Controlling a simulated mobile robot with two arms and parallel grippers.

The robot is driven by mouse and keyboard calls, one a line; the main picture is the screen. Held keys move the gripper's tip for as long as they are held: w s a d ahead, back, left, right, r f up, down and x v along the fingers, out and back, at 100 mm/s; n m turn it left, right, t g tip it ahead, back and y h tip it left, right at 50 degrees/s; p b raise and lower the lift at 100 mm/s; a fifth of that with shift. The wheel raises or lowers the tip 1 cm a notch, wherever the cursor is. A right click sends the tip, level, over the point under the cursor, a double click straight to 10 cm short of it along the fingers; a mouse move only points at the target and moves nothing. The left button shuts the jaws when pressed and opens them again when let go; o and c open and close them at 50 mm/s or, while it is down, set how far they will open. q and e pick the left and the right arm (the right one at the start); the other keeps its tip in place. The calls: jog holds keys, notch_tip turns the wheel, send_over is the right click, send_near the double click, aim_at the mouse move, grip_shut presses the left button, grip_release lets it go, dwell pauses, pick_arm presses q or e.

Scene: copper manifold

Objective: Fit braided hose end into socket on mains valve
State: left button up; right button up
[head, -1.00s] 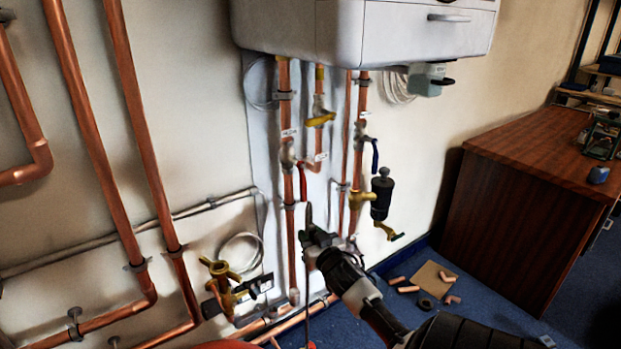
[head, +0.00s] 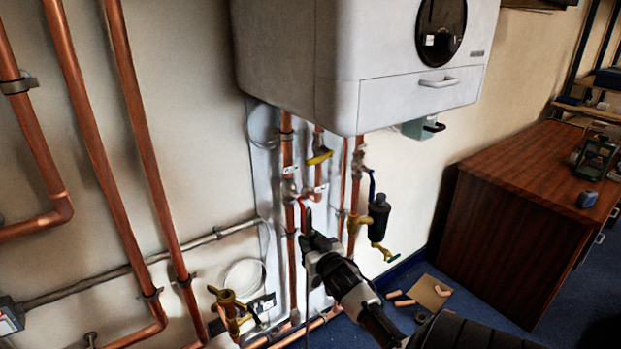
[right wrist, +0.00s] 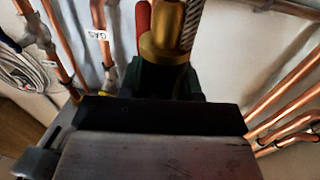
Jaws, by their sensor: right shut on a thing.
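My right gripper (head: 308,240) is in front of the copper pipes below the boiler. In the right wrist view its dark fingers (right wrist: 168,84) are shut on the brass end (right wrist: 162,46) of the braided hose (right wrist: 192,20). The grey braid runs up out of that picture beside the brass. In the head view the hose end is too small and dark to make out. A brass valve (head: 230,303), which looks like the mains valve, sits low on the wall, left of and below my gripper, well apart from it. Its socket cannot be made out. My left gripper is not in view.
A white boiler (head: 300,60) hangs above the pipes. Large copper pipes (head: 140,130) run down the wall at left. A dark valve body (head: 379,218) stands right of my gripper. A wooden cabinet (head: 500,230) is at right. Pipe offcuts and a cardboard piece (head: 430,292) lie on the blue floor.

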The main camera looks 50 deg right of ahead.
jog(key=shift+w+a, duration=0.2)
jog(key=shift+a, duration=0.05)
jog(key=w+a+n+t+y+b, duration=0.1)
jog(key=w+a+n+y, duration=0.15)
jog(key=w+a, duration=0.6)
jog(key=w+a+n+t+y+b, duration=0.15)
jog(key=w+a+y, duration=0.3)
jog(key=a, duration=0.65)
pick_arm(q)
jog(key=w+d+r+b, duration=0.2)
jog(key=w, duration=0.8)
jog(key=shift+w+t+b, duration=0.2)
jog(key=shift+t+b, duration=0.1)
jog(key=shift+b, duration=0.05)
pick_arm(e)
jog(key=shift+g+h, duration=0.45)
jog(key=shift+h, duration=0.05)
jog(key=shift+d+f, duration=0.15)
jog(key=shift+f, duration=0.85)
jog(key=shift+d+f, duration=0.15)
jog(key=shift+f, duration=0.85)
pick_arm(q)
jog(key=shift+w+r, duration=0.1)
pick_arm(e)
jog(key=shift+f, duration=0.2)
